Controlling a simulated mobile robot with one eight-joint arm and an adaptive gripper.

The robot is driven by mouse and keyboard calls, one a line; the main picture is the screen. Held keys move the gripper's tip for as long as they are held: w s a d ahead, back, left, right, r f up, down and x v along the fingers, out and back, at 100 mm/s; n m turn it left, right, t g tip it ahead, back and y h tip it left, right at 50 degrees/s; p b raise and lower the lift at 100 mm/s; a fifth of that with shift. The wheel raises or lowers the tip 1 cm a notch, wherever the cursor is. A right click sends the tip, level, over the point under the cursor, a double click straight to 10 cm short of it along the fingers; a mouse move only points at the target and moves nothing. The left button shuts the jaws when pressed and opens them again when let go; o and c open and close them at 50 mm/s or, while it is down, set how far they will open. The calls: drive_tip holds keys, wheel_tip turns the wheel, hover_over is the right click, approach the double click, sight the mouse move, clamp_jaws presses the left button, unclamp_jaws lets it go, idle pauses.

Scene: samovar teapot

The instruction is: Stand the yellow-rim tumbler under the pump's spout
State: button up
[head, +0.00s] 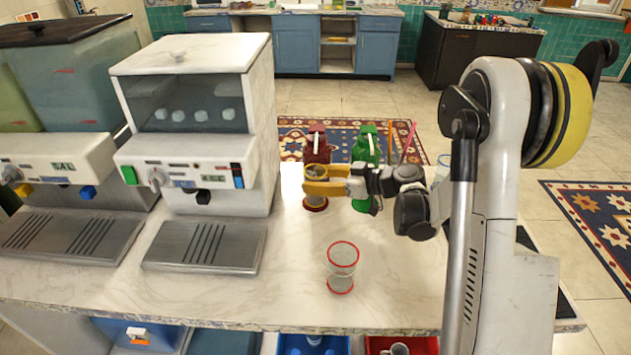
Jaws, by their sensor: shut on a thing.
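My gripper (322,184) is shut around a clear tumbler (316,198) with a yellow-orange rim on the white marble counter (245,300). A red ring shows at the foot of this tumbler; whether it belongs to it or to something behind is unclear. The tumbler looks upright, and I cannot tell whether it touches the counter. Just behind it stands a dark red pump-like container (317,146). A green one (367,146) stands to its right, partly hidden by my gripper. I cannot clearly make out a spout on either.
A red-rimmed clear tumbler (342,262) stands upright in front of my gripper. A white drink dispenser (195,130) with a drip tray (207,246) is at the left, another dispenser (62,135) beyond it. Blue and red bins sit below the counter. Open counter surrounds the red-rimmed tumbler.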

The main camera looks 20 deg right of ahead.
drive_tip(key=shift+f, duration=0.25)
drive_tip(key=o, duration=0.9)
drive_tip(key=shift+r, duration=0.1)
drive_tip(key=shift+c, duration=0.2)
